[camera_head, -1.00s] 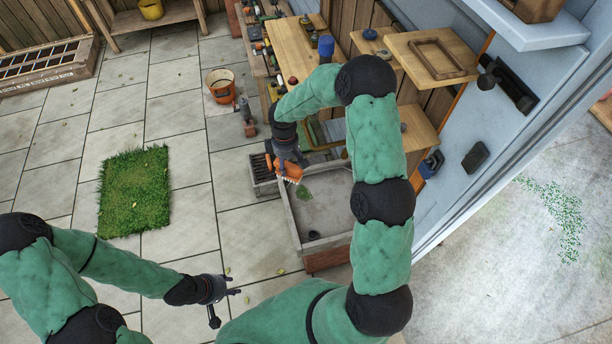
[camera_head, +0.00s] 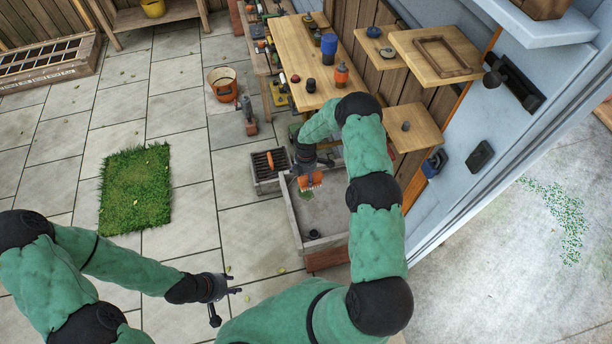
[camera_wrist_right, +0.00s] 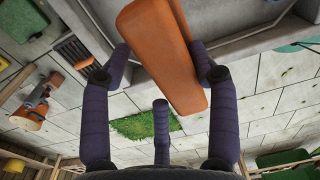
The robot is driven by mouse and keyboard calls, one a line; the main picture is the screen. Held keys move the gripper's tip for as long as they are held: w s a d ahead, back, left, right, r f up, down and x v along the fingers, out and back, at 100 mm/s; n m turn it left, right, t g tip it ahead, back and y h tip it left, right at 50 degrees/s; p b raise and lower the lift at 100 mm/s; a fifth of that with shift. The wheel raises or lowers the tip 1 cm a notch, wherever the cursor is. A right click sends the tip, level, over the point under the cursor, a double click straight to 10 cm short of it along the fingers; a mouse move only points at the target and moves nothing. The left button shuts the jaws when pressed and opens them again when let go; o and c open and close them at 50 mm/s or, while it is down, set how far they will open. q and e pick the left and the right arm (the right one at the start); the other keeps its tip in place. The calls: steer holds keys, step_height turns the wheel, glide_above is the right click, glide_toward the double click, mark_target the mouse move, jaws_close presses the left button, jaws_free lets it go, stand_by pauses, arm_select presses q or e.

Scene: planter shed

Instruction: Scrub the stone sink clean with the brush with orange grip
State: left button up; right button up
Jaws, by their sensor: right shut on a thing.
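The stone sink (camera_head: 291,212) is a grey rectangular basin below my right arm in the head view. A green patch (camera_head: 307,196) shows on its floor near the left side, partly hidden by the brush. My right gripper (camera_head: 308,171) is shut on the brush with orange grip (camera_head: 312,181), over the left part of the sink. In the right wrist view the orange grip (camera_wrist_right: 163,50) lies slightly tilted between the fingers (camera_wrist_right: 160,72). Whether the brush touches the stone cannot be told. My left gripper (camera_head: 230,285) is open and empty above the paving.
A dark slatted crate (camera_head: 262,180) with an orange-handled item adjoins the sink's left side. A wooden bench (camera_head: 305,50) with pots and bottles stands behind. A small dark object (camera_head: 314,234) sits in the sink's near corner. Paving around the grass mat (camera_head: 136,188) is mostly clear.

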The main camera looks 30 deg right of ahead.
steer(key=shift+d+m+b, duration=0.1)
steer(key=shift+m+b, duration=0.25)
steer(key=shift+m, duration=0.05)
step_height(320, 180, down, 9)
steer(key=b, duration=0.6)
steer(key=shift+r+b, duration=0.2)
steer(key=shift+b, duration=0.15)
steer(key=shift+f+b, duration=0.25)
steer(key=shift+b, duration=0.1)
steer(key=shift+f+b, duration=0.35)
steer(key=shift+b, duration=0.2)
stand_by(1.3)
steer(key=shift+w+d+r, duration=0.1)
steer(key=shift+w+d, duration=0.1)
steer(key=shift+w, duration=0.5)
steer(key=shift+w+d, duration=0.2)
steer(key=shift+w, duration=0.5)
